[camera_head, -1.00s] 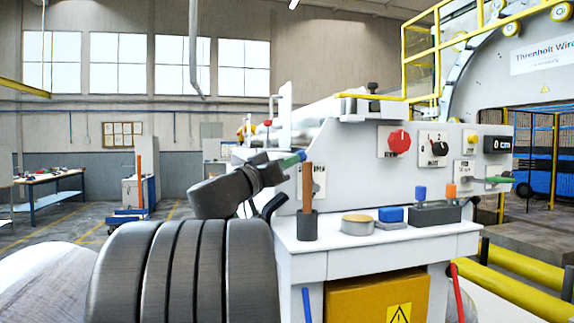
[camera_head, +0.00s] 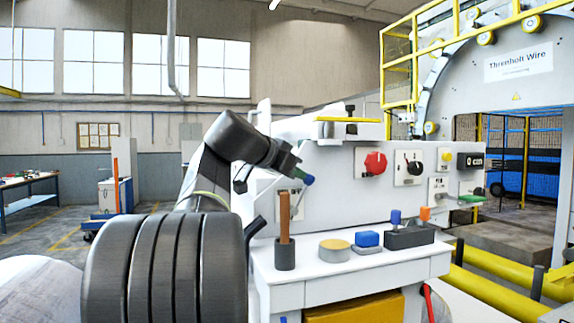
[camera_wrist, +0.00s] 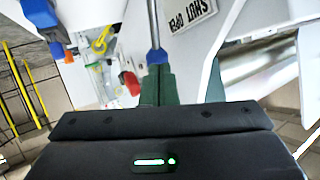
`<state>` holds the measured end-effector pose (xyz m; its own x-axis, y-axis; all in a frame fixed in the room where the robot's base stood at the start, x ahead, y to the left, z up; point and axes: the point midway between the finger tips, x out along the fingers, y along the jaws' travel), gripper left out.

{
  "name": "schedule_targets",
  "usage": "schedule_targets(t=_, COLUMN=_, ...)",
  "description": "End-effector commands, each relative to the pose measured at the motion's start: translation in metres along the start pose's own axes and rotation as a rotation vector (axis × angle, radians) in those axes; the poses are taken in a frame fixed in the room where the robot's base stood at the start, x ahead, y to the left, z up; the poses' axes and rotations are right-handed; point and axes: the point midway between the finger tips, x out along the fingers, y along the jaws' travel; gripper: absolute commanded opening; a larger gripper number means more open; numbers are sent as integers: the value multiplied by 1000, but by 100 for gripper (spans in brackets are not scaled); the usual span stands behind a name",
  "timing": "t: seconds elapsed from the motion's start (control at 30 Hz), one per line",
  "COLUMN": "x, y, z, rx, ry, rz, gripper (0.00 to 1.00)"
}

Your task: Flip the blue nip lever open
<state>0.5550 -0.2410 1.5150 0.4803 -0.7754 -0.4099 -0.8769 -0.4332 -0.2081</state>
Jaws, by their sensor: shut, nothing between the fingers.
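The nip lever shows in the wrist view as a thin grey rod with a blue end (camera_wrist: 157,56), right at the tips of my gripper (camera_wrist: 156,74). Its blue end also shows in the head view (camera_head: 308,181), at the white machine's left part, above the OPEN/SHUT sign (camera_head: 289,203). My gripper (camera_head: 298,172) has green fingers, is shut and empty, and points down to the right against or just beside the blue end. I cannot tell whether they touch. The lever's rod and pivot are mostly hidden in the head view.
Below, the white machine shelf (camera_head: 300,268) holds a brown rod in a dark cup (camera_head: 285,256), a round tin (camera_head: 334,251), a blue block (camera_head: 367,240) and a dark holder (camera_head: 408,238). A red knob (camera_head: 375,163) sits on the panel to the right.

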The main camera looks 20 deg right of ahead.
Motion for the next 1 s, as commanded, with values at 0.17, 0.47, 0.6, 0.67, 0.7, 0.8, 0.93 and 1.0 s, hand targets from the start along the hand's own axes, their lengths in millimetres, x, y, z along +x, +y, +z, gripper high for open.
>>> schedule_targets(t=0.17, x=7, y=4, z=-4, rx=14, ry=-25, rz=1, gripper=0)
schedule_targets(t=0.47, x=13, y=7, z=-6, rx=12, ry=-24, rz=2, gripper=0)
schedule_targets(t=0.6, x=13, y=7, z=-6, rx=12, ry=-24, rz=2, gripper=0)
schedule_targets(t=0.67, x=13, y=7, z=-6, rx=12, ry=-23, rz=2, gripper=0)
schedule_targets(t=0.7, x=13, y=7, z=-6, rx=12, ry=-23, rz=2, gripper=0)
schedule_targets(t=0.8, x=13, y=7, z=-5, rx=12, ry=-23, rz=2, gripper=0)
schedule_targets(t=0.93, x=13, y=7, z=-6, rx=12, ry=-23, rz=2, gripper=0)
schedule_targets(t=1.0, x=12, y=8, z=-7, rx=12, ry=-23, rz=2, gripper=0)
